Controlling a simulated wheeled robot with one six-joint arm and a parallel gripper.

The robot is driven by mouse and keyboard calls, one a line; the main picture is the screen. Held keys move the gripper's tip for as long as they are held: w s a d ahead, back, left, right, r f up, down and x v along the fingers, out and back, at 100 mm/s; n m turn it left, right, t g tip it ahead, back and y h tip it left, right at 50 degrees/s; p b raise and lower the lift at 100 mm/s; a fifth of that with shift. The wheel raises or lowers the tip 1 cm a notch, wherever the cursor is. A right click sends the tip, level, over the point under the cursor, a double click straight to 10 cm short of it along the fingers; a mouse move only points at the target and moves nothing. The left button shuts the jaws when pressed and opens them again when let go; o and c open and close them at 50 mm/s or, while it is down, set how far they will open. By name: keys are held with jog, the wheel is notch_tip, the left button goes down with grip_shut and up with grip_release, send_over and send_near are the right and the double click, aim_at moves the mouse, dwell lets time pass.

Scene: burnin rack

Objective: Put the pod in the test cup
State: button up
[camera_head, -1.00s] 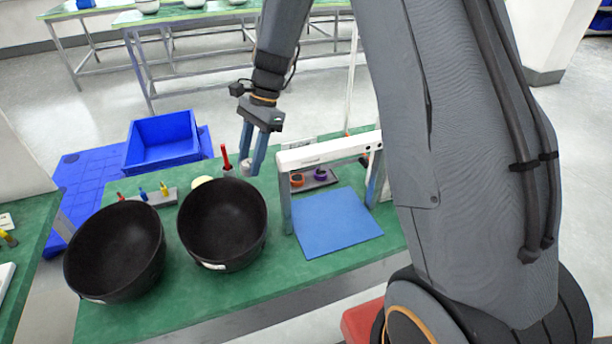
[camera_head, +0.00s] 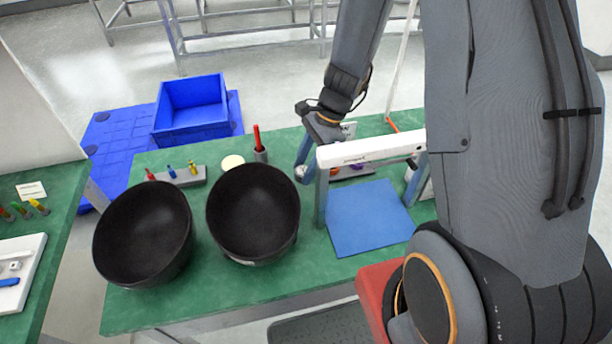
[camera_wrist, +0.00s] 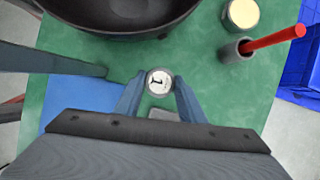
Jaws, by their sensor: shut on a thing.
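My gripper (camera_wrist: 158,84) is shut on the pod (camera_wrist: 159,82), a small pale round piece with a dark "1" on its top. In the head view the pod (camera_head: 300,172) shows at the fingertips, just left of the white-beamed frame (camera_head: 370,149). The pod appears to be held above the green table; its exact height is unclear. Small orange and purple cups, including the purple one (camera_head: 357,166), are partly hidden behind the beam. A grey holder (camera_head: 261,154) with a red stick stands to the left. I cannot tell which is the test cup.
Two large black bowls (camera_head: 143,234) (camera_head: 253,212) fill the table's left and middle. A blue mat (camera_head: 368,218) lies under the frame. A cream disc (camera_head: 233,162) and a grey strip with coloured pegs (camera_head: 177,177) are behind the bowls. A blue bin (camera_head: 192,110) stands beyond the table.

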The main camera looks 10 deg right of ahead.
jog(key=shift+f+p, duration=0.35)
jog(key=shift+f, duration=1.75)
jog(key=shift+f, duration=0.1)
jog(key=o, duration=1)
jog(key=shift+o, duration=0.2)
